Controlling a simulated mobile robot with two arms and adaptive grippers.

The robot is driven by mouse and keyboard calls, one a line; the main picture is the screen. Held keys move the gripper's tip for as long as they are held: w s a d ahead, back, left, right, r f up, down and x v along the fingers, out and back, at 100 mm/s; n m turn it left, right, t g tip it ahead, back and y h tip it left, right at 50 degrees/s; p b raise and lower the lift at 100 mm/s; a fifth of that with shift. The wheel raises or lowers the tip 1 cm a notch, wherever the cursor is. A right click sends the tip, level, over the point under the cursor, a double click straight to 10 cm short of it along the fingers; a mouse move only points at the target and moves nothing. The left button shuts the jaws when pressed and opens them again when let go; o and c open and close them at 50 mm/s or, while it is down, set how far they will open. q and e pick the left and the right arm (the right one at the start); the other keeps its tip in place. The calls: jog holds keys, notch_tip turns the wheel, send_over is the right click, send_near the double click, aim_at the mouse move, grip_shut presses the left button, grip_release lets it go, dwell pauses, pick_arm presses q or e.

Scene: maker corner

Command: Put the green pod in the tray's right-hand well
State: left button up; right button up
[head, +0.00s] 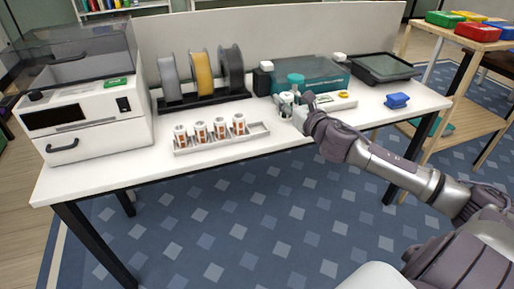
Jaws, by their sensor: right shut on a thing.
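A long pale tray (222,145) lies on the white table and holds several white pods with orange-brown labels (220,129). Its right-hand end, the right-hand well, looks empty. My right gripper (292,110) is to the right of the tray and behind it, in front of the teal machine. It is shut on a white-and-green pod (286,101), the green pod, which looks upright. The fingers partly hide the pod, and I cannot tell whether its base touches the table. My left gripper is not in view.
A spool rack (205,101) stands behind the tray and a white printer-like machine (95,125) at left. A teal clear-lidded machine (320,76) is behind my gripper. A blue block (397,101) lies at right. The table's front strip is clear.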

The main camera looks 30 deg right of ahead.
jog(key=shift+w+d, duration=0.25)
jog(key=shift+d, duration=0.3)
jog(key=shift+w+d, duration=0.1)
jog(key=shift+w, duration=0.15)
jog(key=w+a+f, duration=0.1)
jog(key=w+f, duration=0.2)
jog(key=w+a+f+b, duration=0.1)
jog(key=w+f, duration=0.2)
jog(key=w, duration=0.1)
jog(key=w+a+f+b, duration=0.1)
jog(key=w+f, duration=0.2)
jog(key=f, duration=0.1)
jog(key=shift+w+a, duration=0.3)
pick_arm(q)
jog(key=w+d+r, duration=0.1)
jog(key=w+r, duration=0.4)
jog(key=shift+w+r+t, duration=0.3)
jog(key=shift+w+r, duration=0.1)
pick_arm(e)
jog(key=shift+f, duration=0.3)
pick_arm(q)
jog(key=shift+b, duration=0.3)
pick_arm(e)
jog(key=o, duration=0.9)
jog(key=shift+f, duration=0.1)
jog(key=shift+c, duration=0.2)
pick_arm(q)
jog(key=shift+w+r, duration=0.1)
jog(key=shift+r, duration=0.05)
